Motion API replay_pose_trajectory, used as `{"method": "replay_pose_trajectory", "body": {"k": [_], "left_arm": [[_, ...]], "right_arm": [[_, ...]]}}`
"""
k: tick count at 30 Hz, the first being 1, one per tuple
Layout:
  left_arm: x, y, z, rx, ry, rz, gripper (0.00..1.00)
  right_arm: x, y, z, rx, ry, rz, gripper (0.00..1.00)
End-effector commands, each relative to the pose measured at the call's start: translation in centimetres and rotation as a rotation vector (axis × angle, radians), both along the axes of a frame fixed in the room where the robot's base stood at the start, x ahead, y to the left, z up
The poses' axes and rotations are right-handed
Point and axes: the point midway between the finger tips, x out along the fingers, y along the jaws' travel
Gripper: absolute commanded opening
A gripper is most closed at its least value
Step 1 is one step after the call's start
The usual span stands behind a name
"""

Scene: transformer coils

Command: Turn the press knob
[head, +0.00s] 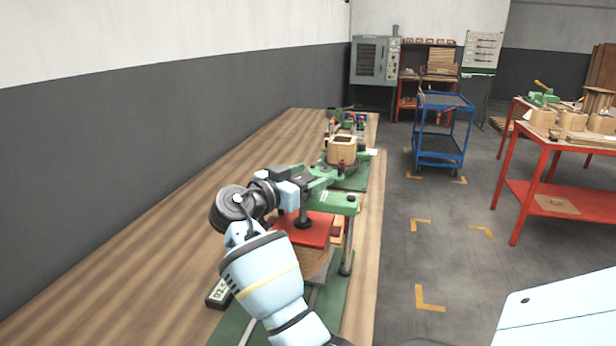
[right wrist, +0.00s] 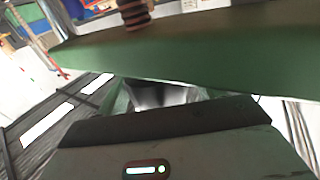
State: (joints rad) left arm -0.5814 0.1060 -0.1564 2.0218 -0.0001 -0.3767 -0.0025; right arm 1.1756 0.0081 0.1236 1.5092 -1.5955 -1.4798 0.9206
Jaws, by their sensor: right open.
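The press (head: 345,204) stands on the wooden bench, with a green top beam, metal posts and a black foot over a red plate (head: 308,232). My right gripper (head: 312,179) is at the top of the press, by the beam's far side, and it is open. My wrist and gripper cover part of the beam, and I cannot make out the knob in the head view. In the right wrist view the green beam (right wrist: 190,58) crosses close in front of the gripper, with a dark ribbed part (right wrist: 134,12) above it. My left gripper is not in view.
A dark box with a display (head: 219,293) lies left of the press. A wooden coil block (head: 341,150) in a green fixture stands farther along the bench (head: 170,240). A blue cart (head: 440,135) and a red table (head: 560,200) stand to the right across open floor.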

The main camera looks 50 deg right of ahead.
Motion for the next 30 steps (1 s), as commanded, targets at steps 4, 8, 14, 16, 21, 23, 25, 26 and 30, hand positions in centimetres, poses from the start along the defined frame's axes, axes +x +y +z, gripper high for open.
{"method": "replay_pose_trajectory", "body": {"k": [4,8,14,16,21,23,25,26,30], "left_arm": [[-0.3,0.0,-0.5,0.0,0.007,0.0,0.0],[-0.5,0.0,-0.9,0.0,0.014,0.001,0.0],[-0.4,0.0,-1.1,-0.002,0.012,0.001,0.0],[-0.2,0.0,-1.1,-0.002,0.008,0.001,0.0],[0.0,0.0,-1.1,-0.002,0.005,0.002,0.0],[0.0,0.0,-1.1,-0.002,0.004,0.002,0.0],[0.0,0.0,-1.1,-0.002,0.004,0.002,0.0],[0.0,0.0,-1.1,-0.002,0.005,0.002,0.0],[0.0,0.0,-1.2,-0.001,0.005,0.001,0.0]], "right_arm": [[0.2,1.5,-0.2,0.0,0.001,0.004,0.68],[0.2,3.5,-0.2,0.001,0.001,0.003,0.68],[0.3,6.3,-0.2,0.001,0.0,0.003,0.68],[0.3,6.9,-0.1,0.001,0.0,0.001,0.68],[0.3,7.4,0.0,0.0,-0.001,0.0,0.68],[0.3,7.4,0.0,0.0,-0.001,0.0,0.68],[0.3,7.4,0.1,0.0,-0.001,0.0,0.68],[0.3,7.4,0.1,0.0,-0.001,0.0,0.68],[0.3,7.4,0.0,0.0,-0.001,0.0,0.68]]}}
